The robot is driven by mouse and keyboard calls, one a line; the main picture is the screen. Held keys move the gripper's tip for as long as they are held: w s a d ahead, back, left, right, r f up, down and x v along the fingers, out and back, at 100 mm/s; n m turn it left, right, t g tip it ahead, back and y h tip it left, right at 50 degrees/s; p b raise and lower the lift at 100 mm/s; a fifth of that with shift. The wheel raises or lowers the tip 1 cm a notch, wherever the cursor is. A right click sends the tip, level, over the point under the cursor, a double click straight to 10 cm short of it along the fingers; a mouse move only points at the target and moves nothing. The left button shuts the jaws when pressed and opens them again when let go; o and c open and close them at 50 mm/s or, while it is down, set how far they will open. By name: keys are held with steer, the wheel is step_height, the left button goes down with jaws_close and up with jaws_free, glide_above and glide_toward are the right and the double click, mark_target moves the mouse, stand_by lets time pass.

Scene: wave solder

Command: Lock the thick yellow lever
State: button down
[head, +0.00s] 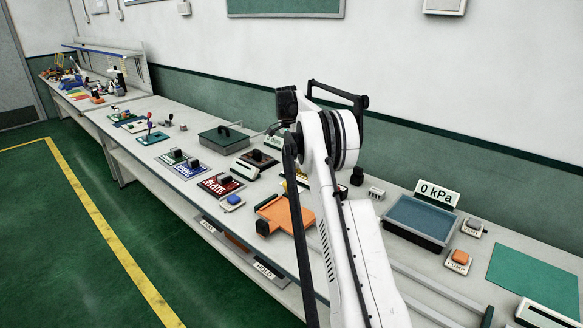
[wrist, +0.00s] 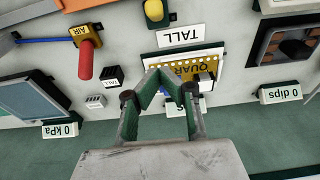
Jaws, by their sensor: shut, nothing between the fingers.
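A thick yellow piece (wrist: 155,10) on a dark mount shows at the top edge of the wrist view, cut off by the frame. It may be the yellow lever; whether it is locked I cannot tell. My gripper (wrist: 168,78) is shut and empty. In the head view my arm hides much of this part of the bench.
A red handle (wrist: 85,60) stands on a yellow "AIR" base, left in the wrist view. A blue-grey tray (head: 420,219) is beside the "0 kPa" sign (head: 437,193). An orange fixture (head: 287,216) sits near the bench front.

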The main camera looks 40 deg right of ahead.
mark_target(288, 188)
steer(key=f, duration=0.6)
steer(key=a+f+p, duration=0.1)
steer(key=f, duration=0.3)
steer(key=shift+f, duration=0.1)
steer(key=shift+s+a+f, duration=0.1)
steer(key=shift+a+f, duration=0.25)
steer(key=shift+a, duration=0.25)
steer(key=shift+s+d, duration=0.1)
steer(key=shift+s, duration=0.05)
